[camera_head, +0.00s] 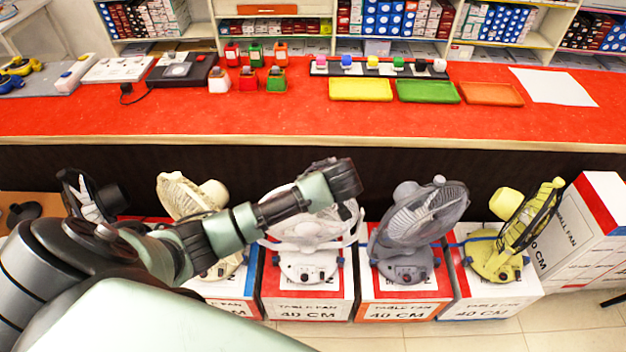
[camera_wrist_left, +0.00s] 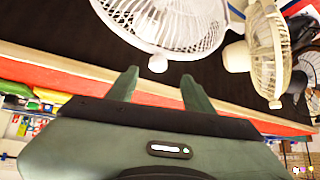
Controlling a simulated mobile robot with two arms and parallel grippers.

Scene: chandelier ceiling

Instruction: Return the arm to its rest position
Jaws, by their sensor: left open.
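My left arm reaches in from the left in the head view and extends over the row of table fans in front of the counter. Its dark far end (camera_head: 340,180) is above the white fan (camera_head: 308,262) and covers part of it. In the left wrist view my left gripper (camera_wrist_left: 160,88) has its two green fingers apart with nothing between them. A white fan cage (camera_wrist_left: 165,20) shows just beyond the fingers. My right gripper is not in view.
The red counter (camera_head: 300,118) runs across behind the fans, with green (camera_head: 427,91) and yellow (camera_head: 361,89) trays on it. A grey fan (camera_head: 410,240) and a yellow fan (camera_head: 500,262) stand on boxes to the right. Tiled floor (camera_head: 560,325) is open at lower right.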

